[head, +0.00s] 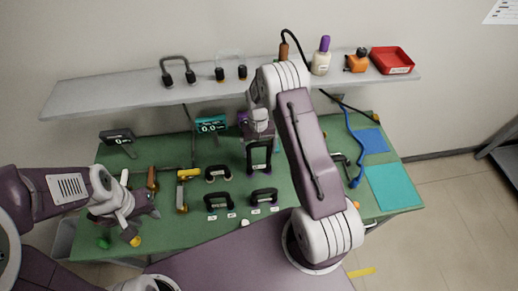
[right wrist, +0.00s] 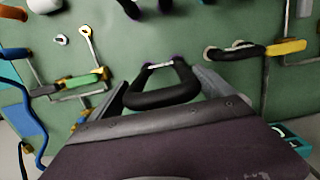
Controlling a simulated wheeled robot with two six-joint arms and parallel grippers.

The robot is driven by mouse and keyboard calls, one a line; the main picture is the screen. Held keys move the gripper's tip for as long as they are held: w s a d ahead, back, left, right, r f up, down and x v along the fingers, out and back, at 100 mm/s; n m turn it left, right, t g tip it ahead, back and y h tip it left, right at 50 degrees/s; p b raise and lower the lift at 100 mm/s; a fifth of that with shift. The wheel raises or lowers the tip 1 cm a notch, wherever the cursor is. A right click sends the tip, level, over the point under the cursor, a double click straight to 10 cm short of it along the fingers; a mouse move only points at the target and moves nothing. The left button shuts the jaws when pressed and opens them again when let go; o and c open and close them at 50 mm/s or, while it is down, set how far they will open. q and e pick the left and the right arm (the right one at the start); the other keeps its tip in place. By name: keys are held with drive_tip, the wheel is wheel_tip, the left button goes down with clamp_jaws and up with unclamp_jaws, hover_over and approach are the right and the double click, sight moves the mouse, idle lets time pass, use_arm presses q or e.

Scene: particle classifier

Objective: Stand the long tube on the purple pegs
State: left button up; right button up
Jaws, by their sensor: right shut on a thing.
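The long tube (head: 259,157) is a black U-shaped piece, upright with its closed end up and its two ends down at the green mat. My right gripper (head: 257,137) is shut on its upper part. In the right wrist view the tube (right wrist: 165,97) lies between the fingers, and purple (right wrist: 149,64) shows at its ends. I cannot tell whether the ends are fully seated on pegs. My left gripper (head: 146,212) hangs over the mat's left side; its fingers are too unclear to judge.
Shorter black tubes (head: 219,201) (head: 264,195) stand in front of the long tube. Tools with yellow handles (head: 188,173) lie left. A grey shelf (head: 130,93) with bottles and a red tray (head: 392,60) runs behind. Blue sheets (head: 394,187) lie right on the green mat (head: 185,238).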

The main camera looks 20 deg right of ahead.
drive_tip(key=shift+f, duration=0.3)
drive_tip(key=o, duration=1.8)
drive_tip(key=shift+r, duration=0.1)
drive_tip(key=r+b, duration=0.1)
drive_tip(key=r, duration=0.1)
drive_tip(key=r+b, duration=0.1)
drive_tip(key=r, duration=0.2)
drive_tip(key=w+r, duration=0.1)
drive_tip(key=r, duration=0.2)
drive_tip(key=shift+d+r+b, duration=0.1)
drive_tip(key=shift+b, duration=0.3)
drive_tip(key=shift+r, duration=0.4)
